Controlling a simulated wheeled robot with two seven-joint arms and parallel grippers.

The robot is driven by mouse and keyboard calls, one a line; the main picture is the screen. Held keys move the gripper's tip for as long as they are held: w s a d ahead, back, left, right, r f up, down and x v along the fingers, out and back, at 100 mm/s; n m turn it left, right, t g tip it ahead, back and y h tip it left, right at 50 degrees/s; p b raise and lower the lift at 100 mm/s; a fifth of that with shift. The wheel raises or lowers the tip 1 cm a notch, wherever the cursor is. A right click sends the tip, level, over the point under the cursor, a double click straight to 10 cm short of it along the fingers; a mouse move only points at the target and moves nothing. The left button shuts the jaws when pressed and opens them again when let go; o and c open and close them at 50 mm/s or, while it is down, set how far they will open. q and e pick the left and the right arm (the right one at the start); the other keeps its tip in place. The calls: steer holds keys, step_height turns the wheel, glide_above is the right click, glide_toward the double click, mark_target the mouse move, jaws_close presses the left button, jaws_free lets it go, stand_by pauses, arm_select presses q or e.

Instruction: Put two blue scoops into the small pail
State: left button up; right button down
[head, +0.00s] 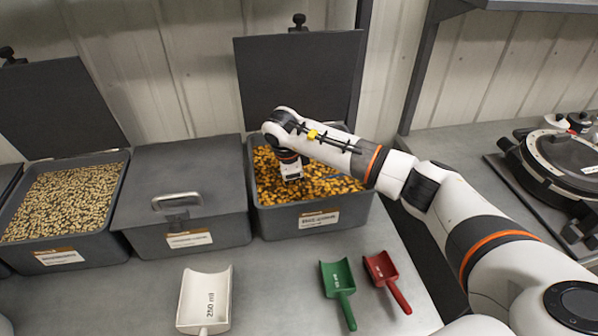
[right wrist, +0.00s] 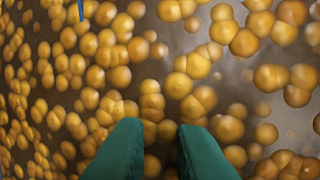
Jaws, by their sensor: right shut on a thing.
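My right gripper (head: 291,178) reaches down into the right open bin (head: 305,217), which holds orange-yellow seeds. In the right wrist view its two green fingers (right wrist: 160,135) stand a little apart over the seeds (right wrist: 110,75). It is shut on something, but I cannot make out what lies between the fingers. A thin blue strip (right wrist: 80,10) shows at the top of the right wrist view, and a small bluish piece (head: 326,173) lies by the gripper in the head view. They may belong to the blue scoop, whose shape I cannot see. I see no small pail. My left gripper is out of view.
A white 250 ml scoop (head: 204,297), a green scoop (head: 338,280) and a red scoop (head: 381,268) lie on the table front. A lidded bin (head: 183,205) stands left of the seed bin, with an open bin of pale pellets (head: 62,250) beyond it. A round device (head: 560,165) is at right.

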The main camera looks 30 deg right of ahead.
step_height(320, 180, up, 5)
steer(key=shift+d+f+p, duration=0.1)
steer(key=shift+f+p, duration=0.1)
steer(key=shift+p, duration=0.95)
steer(key=shift+w+p+v, duration=0.2)
steer(key=shift+p+v, duration=0.3)
steer(key=shift+v, duration=0.5)
steer(key=shift+w+p+v, duration=0.15)
steer(key=shift+p+v, duration=0.35)
steer(key=shift+v, duration=0.45)
steer(key=shift+w+p+v, duration=0.2)
steer(key=shift+p+v, duration=0.3)
steer(key=shift+v, duration=0.5)
steer(key=shift+w+a+p+v, duration=0.15)
steer(key=shift+p+v, duration=0.3)
steer(key=shift+v, duration=0.5)
steer(key=shift+w+p+v, duration=0.3)
steer(key=shift+p+v, duration=0.1)
steer(key=shift+v, duration=0.5)
steer(key=shift+w+a+p+v, duration=0.15)
steer(key=shift+p+v, duration=0.3)
steer(key=shift+v, duration=0.5)
steer(key=shift+d, duration=0.1)
